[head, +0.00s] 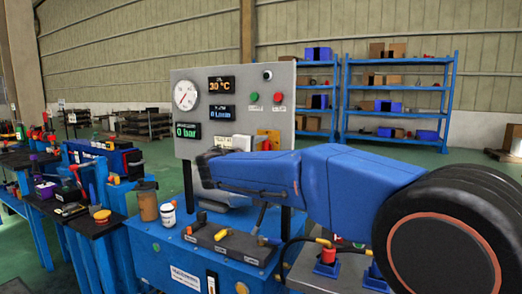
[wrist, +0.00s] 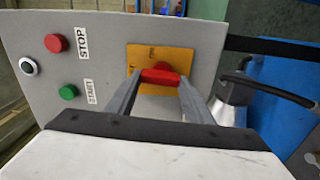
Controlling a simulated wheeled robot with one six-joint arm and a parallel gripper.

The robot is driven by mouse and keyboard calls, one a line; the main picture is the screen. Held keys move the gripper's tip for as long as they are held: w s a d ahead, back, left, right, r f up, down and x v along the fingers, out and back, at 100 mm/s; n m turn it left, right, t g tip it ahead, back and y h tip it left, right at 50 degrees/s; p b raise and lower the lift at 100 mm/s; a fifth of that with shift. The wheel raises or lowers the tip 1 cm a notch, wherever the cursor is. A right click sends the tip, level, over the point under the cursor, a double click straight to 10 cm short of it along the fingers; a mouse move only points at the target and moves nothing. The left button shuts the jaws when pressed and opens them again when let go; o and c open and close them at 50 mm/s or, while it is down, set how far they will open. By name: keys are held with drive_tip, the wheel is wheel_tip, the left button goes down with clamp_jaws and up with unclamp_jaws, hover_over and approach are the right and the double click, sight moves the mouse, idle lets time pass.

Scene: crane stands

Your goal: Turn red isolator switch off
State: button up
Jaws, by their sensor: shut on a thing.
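The red isolator switch handle (wrist: 160,77) sits on a yellow plate (wrist: 182,61) on the grey panel. In the wrist view the handle lies roughly level, between the fingertips of my gripper (wrist: 158,82), which is shut on it. The switch's lower part is partly hidden behind the fingers. In the head view the yellow plate (head: 273,134) shows at the panel's lower right, with my arm's end in front of it. Its handle is mostly hidden there.
The panel (head: 240,80) also carries a red STOP button (wrist: 56,43), a green START button (wrist: 68,92), a gauge (head: 186,95) and displays. A blue bench (head: 190,260) below holds a brown jar (head: 148,202), a white jar (head: 168,214) and a grey block with levers (head: 229,242).

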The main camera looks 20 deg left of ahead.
drive_tip(key=shift+n, duration=0.5)
drive_tip(key=shift+f, duration=0.1)
drive_tip(key=o, duration=1.1)
drive_tip(key=shift+c, duration=0.2)
drive_tip(key=shift+s, duration=0.15)
drive_tip(key=s+a, duration=0.1)
drive_tip(key=s, duration=1.6)
drive_tip(key=shift+a, duration=0.2)
drive_tip(key=shift+s, duration=0.1)
